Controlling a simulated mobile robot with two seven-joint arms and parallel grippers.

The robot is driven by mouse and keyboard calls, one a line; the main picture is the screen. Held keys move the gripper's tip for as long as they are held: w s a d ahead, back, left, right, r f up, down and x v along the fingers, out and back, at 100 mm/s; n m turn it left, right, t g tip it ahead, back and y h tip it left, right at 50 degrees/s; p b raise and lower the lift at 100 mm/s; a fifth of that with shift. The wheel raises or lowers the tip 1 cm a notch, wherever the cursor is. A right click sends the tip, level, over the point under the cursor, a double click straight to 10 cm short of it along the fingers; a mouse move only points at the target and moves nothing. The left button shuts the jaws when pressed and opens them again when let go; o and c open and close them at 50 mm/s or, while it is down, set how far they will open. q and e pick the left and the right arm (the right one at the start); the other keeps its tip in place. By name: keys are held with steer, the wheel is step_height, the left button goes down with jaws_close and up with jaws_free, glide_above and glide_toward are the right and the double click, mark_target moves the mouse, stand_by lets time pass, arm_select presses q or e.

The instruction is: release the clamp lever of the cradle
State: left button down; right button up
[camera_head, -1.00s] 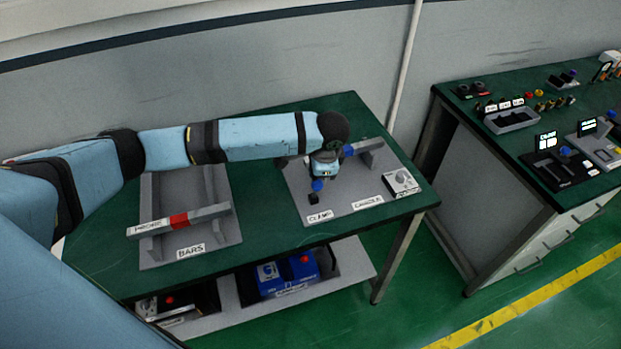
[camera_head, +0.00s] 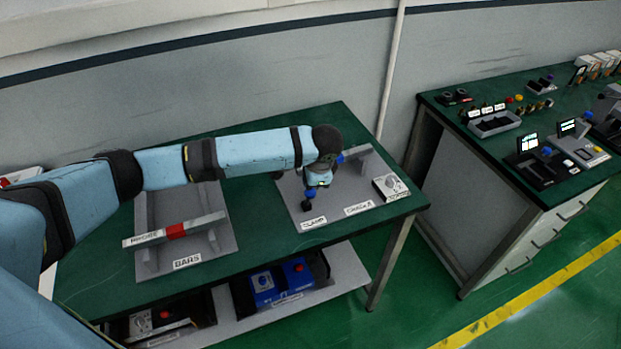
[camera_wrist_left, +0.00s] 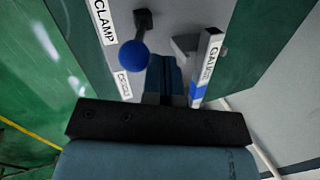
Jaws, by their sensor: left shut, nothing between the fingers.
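The clamp lever, with a blue ball knob (camera_head: 309,193) on a small dark base, stands on the grey cradle plate (camera_head: 340,207) behind the CLAMP label (camera_head: 313,223). In the left wrist view the blue knob (camera_wrist_left: 133,55) is left of my fingers, its dark base (camera_wrist_left: 145,18) farther up. My left gripper (camera_head: 316,183) is over the plate, close behind the knob. Its shut fingers (camera_wrist_left: 167,75) hold nothing. I cannot tell whether they touch the lever. My right gripper is not in view.
A grey bar with a blue band (camera_head: 358,152) is at the plate's back; its labelled end (camera_wrist_left: 210,45) shows right of my fingers. A small box with a knob (camera_head: 391,187) sits at the plate's right. The BARS rack (camera_head: 215,240) is left. Another bench (camera_head: 500,150) stands right.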

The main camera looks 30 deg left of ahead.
arm_select(q)
step_height(320, 180, up, 12)
steer(key=w+p, duration=0.1)
steer(key=shift+w+d, duration=0.15)
steer(key=shift+d, duration=0.1)
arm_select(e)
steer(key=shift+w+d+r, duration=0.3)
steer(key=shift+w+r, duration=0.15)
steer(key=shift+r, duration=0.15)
arm_select(q)
steer(key=shift+f, duration=0.1)
